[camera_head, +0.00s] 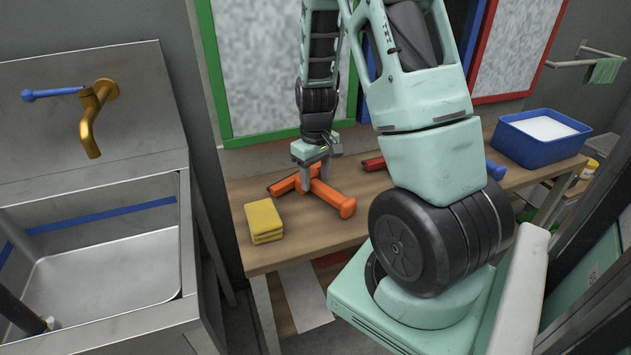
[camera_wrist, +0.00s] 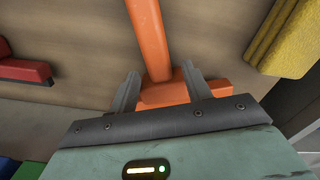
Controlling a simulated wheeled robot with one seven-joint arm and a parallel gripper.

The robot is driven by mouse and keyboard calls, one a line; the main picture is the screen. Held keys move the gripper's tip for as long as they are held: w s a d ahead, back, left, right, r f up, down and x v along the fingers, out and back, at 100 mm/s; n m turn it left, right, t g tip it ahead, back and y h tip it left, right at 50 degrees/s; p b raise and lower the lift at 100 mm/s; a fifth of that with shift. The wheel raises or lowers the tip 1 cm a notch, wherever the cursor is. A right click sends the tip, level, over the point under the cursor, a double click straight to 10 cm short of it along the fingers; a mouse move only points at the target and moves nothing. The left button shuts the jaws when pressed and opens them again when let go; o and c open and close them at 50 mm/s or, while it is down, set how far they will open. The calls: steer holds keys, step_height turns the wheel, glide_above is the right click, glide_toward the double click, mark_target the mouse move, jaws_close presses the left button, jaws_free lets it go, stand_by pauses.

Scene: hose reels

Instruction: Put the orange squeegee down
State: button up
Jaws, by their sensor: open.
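The orange squeegee (camera_head: 333,199) lies on the wooden table, its handle pointing to the front right and its head to the left. My gripper (camera_head: 316,180) is over the squeegee near where handle and head meet. In the wrist view, the squeegee (camera_wrist: 150,40) runs away from my gripper (camera_wrist: 160,82). The two fingers are spread on either side of the handle's head end, with visible gaps. Part of the head is hidden behind the gripper body.
Folded yellow cloths (camera_head: 264,220) lie at the table's left front. A red-handled tool (camera_head: 373,163) lies behind, and a blue one (camera_head: 495,170) to the right. A blue tub (camera_head: 540,137) stands at the right end. A metal sink (camera_head: 105,265) is left of the table.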

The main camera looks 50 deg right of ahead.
mark_target(316, 181)
step_height(316, 181, up, 10)
steer(key=w+a+r+n, duration=0.2)
steer(key=a+n, duration=0.1)
steer(key=a, duration=1.2)
steer(key=s+a+n, duration=0.3)
steer(key=s+a, duration=0.5)
steer(key=a, duration=0.3)
steer(key=s+a+r+n, duration=0.1)
steer(key=s+a+n, duration=0.2)
steer(key=s+a, duration=0.6)
steer(key=a, duration=0.2)
steer(key=shift+a+r+y, duration=0.25)
steer(key=shift+a+y, duration=0.05)
steer(key=shift+a, duration=0.05)
steer(key=shift+s, duration=0.1)
step_height(316, 181, up, 3)
steer(key=p, duration=0.3)
steer(key=shift+f, duration=0.15)
